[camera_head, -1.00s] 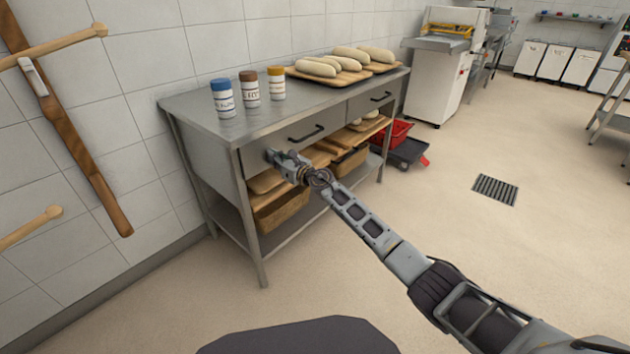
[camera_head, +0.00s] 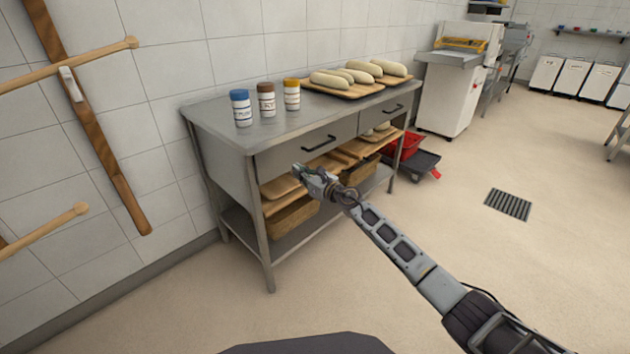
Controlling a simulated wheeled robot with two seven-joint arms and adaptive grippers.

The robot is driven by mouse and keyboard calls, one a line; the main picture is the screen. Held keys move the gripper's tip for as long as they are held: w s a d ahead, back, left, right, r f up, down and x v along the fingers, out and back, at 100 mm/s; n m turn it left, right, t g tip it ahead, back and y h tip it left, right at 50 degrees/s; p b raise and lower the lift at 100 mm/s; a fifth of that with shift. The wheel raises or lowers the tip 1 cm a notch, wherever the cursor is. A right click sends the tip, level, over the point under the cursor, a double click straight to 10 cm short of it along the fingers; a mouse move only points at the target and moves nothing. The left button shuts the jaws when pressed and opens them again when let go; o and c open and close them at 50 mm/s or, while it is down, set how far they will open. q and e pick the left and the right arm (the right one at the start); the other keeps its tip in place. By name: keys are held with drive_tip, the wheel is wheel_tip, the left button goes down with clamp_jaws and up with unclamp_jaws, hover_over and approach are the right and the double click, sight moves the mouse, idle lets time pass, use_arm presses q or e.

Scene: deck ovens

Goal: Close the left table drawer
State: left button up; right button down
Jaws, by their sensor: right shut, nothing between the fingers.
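The left table drawer (camera_head: 285,153) is in the front of the steel table, with a dark bar handle (camera_head: 318,143). Its front looks flush with the table frame and the right drawer (camera_head: 376,119), with no clear gap showing. My right gripper (camera_head: 298,170) is shut and empty. It is in front of the left drawer's lower edge, below and left of the handle, and seems apart from the front. My left gripper is not in view.
The steel tabletop (camera_head: 215,113) bears three jars (camera_head: 266,100) and boards of loaves (camera_head: 358,75). Baskets (camera_head: 292,216) and boards are on the shelves below. A red crate (camera_head: 407,145) on a dark dolly stands right of the table. The floor in front is clear.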

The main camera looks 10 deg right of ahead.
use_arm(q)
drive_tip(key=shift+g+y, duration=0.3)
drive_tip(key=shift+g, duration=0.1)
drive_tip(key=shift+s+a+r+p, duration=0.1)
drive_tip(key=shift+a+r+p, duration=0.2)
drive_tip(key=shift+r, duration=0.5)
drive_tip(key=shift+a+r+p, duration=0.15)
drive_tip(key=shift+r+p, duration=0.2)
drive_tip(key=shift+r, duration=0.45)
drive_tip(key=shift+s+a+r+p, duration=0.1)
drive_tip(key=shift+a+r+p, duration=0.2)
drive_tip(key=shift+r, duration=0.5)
use_arm(e)
drive_tip(key=v, duration=0.7)
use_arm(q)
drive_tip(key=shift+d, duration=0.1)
use_arm(e)
drive_tip(key=shift+s+d+f, duration=0.1)
